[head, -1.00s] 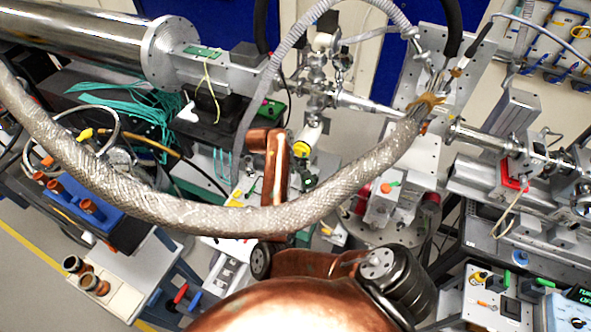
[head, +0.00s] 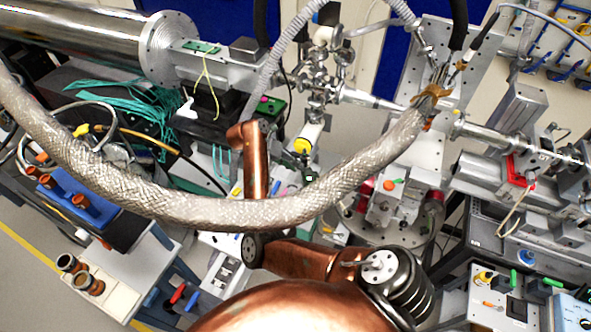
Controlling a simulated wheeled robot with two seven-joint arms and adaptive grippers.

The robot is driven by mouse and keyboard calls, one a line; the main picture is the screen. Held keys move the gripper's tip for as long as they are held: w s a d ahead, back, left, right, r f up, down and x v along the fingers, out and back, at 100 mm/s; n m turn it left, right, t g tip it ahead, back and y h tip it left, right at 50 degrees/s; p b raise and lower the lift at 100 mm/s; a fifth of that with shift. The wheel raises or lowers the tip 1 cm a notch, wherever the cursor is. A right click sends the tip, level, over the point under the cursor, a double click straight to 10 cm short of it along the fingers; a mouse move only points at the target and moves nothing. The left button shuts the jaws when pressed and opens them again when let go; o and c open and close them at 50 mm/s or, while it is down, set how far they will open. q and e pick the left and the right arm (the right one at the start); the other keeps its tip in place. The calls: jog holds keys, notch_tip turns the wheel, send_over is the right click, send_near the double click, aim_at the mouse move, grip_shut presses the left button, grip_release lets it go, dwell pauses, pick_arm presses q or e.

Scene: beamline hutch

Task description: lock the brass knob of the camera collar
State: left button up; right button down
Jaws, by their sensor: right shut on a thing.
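My copper-coloured right arm (head: 300,256) comes in from the bottom, bends at a dark joint, and runs up behind the braided hose to a bent copper end left of centre. The jaws of my right gripper cannot be made out, and neither can anything between them. A pale cylinder with a yellow end (head: 303,146) hangs from the beamline fittings, to the right of that copper end and apart from it. It may be the camera. I cannot pick out the collar or its brass knob. My left gripper is not in view.
A thick braided hose (head: 230,213) sweeps across the view in front of my arm. Steel beamline fittings (head: 318,75) stand behind. A black box (head: 205,120) and teal cables lie to the left. A blue box with orange caps (head: 80,205) stands at the left. Room around my arm is tight.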

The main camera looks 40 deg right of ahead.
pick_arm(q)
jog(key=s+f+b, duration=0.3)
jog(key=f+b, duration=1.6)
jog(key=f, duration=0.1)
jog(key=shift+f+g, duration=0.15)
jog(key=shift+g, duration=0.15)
pick_arm(e)
jog(key=n+g+h, duration=0.1)
jog(key=g+h, duration=0.1)
jog(key=g, duration=0.1)
jog(key=f+n+g+h, duration=0.1)
jog(key=g+h, duration=0.1)
jog(key=h, duration=0.1)
jog(key=w+f+n+g+h, duration=0.1)
jog(key=g+h, duration=0.1)
jog(key=g, duration=0.1)
jog(key=shift+a+n+g, duration=0.2)
jog(key=shift+n+g, duration=0.1)
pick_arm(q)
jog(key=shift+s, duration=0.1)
pick_arm(e)
jog(key=c, duration=1.7)
grip_release()
jog(key=shift+s, duration=0.1)
jog(key=shift+c, duration=0.2)
